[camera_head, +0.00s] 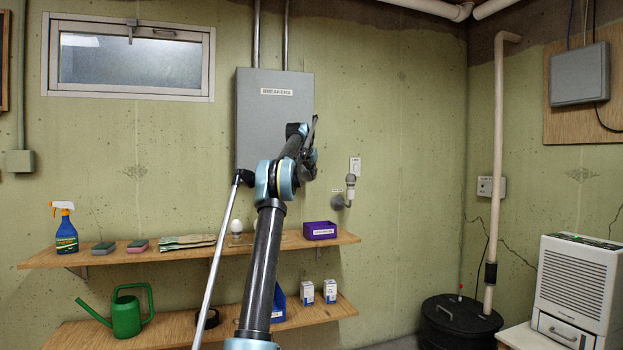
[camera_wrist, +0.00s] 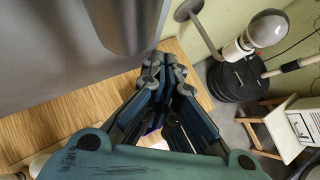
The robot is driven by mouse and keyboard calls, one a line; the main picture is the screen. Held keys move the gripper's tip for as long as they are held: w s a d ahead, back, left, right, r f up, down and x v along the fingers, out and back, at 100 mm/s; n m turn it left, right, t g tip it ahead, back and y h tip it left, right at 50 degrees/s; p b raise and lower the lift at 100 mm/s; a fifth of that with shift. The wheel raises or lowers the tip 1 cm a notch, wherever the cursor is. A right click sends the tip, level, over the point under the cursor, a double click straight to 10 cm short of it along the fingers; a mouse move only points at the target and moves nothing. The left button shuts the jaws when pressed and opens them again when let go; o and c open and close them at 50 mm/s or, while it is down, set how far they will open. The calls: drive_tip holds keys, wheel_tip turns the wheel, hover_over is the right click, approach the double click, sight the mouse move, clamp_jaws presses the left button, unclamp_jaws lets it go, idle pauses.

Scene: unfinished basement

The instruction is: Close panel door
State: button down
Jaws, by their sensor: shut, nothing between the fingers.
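The grey breaker panel (camera_head: 272,100) hangs on the green concrete wall, with a label on its door (camera_head: 262,130). The door covers the front of the box and looks flat; I cannot tell whether a small gap is left at its edge. My gripper (camera_head: 314,120) is at the panel's right edge, with my arm covering the panel's lower right corner. In the wrist view, my gripper (camera_wrist: 167,60) is shut and empty, its fingertips close to the edge of the grey panel (camera_wrist: 60,45). Contact cannot be told.
A bulb on a wall fixture (camera_head: 350,182) sticks out right of my gripper.

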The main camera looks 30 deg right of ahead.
drive_tip(key=w, duration=0.2)
drive_tip(key=w+d, duration=0.1)
drive_tip(key=shift+w+d+r, duration=0.1)
drive_tip(key=shift+w+r, duration=0.05)
drive_tip(key=shift+r, duration=0.1)
drive_tip(key=shift+f, duration=0.35)
idle(0.6)
drive_tip(key=shift+f, duration=0.1)
